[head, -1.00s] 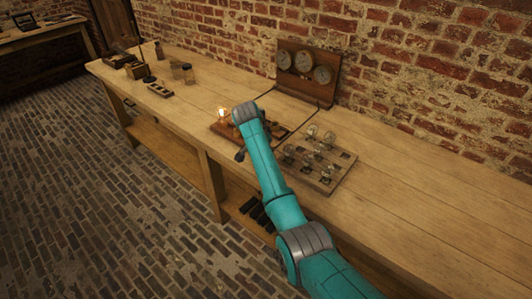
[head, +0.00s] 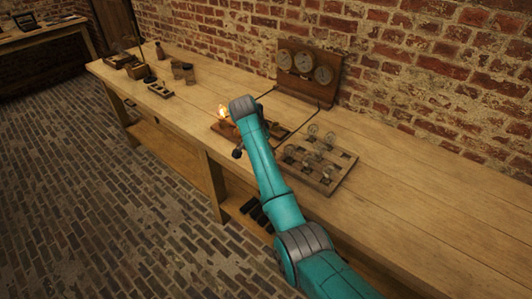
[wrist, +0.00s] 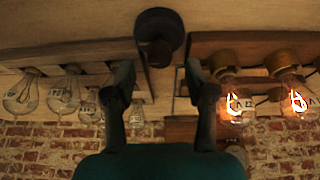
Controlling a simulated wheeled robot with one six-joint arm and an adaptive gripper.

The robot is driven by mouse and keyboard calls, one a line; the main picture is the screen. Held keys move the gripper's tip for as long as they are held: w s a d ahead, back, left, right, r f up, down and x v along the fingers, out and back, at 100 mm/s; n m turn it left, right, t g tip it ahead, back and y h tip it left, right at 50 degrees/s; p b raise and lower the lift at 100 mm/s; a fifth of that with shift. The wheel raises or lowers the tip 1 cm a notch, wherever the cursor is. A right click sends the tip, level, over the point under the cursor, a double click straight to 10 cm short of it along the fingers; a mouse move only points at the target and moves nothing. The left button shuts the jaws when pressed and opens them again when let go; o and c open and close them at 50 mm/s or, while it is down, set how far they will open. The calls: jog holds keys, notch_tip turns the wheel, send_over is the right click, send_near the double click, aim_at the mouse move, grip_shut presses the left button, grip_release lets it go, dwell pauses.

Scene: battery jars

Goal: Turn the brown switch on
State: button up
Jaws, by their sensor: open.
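My gripper (wrist: 158,70) is open in the wrist view, its two dark fingers apart with nothing held between them. A dark, round, knob-like piece (wrist: 158,35) lies ahead of the gap between the fingertips. Its brown-black colour is dim, and I cannot tell whether it is the brown switch or how it is set. Two lit bulbs, one of them here (wrist: 235,100), glow on a wooden board at the right of the wrist view. In the head view my arm covers much of the wooden board (head: 222,131), and the fingers are hidden.
A rack (head: 325,180) with several unlit bulbs is right of my arm on the bench (head: 400,195). A panel with three round dials (head: 304,62) stands against the brick wall. Small items, including a compartmented block (head: 160,90), sit at the left. The bench's right side is clear.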

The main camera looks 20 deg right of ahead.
jog(key=v, duration=0.9)
jog(key=shift+r, duration=0.2)
jog(key=shift+s+f, duration=0.1)
jog(key=shift+s, duration=0.05)
